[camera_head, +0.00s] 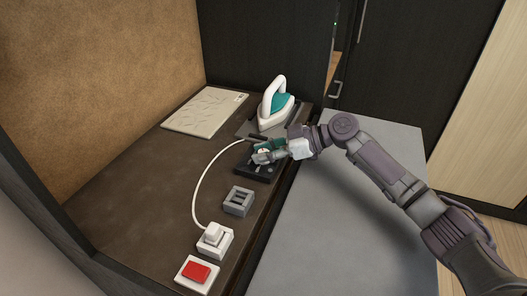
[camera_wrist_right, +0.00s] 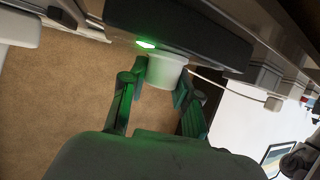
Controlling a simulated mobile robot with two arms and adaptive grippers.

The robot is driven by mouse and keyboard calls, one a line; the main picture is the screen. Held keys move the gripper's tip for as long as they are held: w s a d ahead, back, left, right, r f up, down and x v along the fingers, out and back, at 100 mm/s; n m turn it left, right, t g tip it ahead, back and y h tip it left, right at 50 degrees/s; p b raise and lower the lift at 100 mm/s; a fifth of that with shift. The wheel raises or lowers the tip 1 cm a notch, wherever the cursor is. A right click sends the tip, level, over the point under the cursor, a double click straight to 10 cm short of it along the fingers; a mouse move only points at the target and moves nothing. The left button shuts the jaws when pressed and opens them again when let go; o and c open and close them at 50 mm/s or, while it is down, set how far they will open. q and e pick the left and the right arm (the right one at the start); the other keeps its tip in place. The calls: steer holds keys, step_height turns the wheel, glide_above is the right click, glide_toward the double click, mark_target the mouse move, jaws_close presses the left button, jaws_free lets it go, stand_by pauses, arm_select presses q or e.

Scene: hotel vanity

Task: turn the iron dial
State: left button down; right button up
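The iron dial is a white round knob (camera_wrist_right: 166,72) on a dark control box (camera_head: 254,172). The box also shows in the right wrist view (camera_wrist_right: 190,30), with a lit green light (camera_wrist_right: 146,44) beside the knob. My right gripper (camera_head: 263,156) is at the box, and its green fingers (camera_wrist_right: 163,88) stand on both sides of the knob and appear to touch it. In the head view the gripper hides most of the knob. The white and teal iron (camera_head: 276,104) stands just behind the box. My left gripper is not in view.
A white cord runs from near the box to a plug in a white socket (camera_head: 226,249). A grey switch block (camera_head: 239,200), a red button (camera_head: 196,271) and a beige panel (camera_head: 204,110) are on the brown counter (camera_head: 150,180). The grey surface (camera_head: 345,215) at right is clear below my arm.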

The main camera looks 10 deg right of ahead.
jaws_close()
steer(key=shift+s+r+m+t+h+p, duration=0.1)
steer(key=shift+r+m+t+h+p, duration=0.15)
steer(key=shift+m+t+p, duration=0.45)
steer(key=m+t+h+p, duration=0.4)
steer(key=m+t+p, duration=0.1)
steer(key=p, duration=0.8)
steer(key=shift+r+m+p, duration=0.15)
steer(key=shift+m+p, duration=0.15)
steer(key=shift+m, duration=0.1)
steer(key=shift+f+m+t+h+p, duration=0.3)
steer(key=shift+t+h+p, duration=0.15)
steer(key=shift+p, duration=0.4)
steer(key=o, duration=1)
jaws_free()
steer(key=shift+c, duration=0.2)
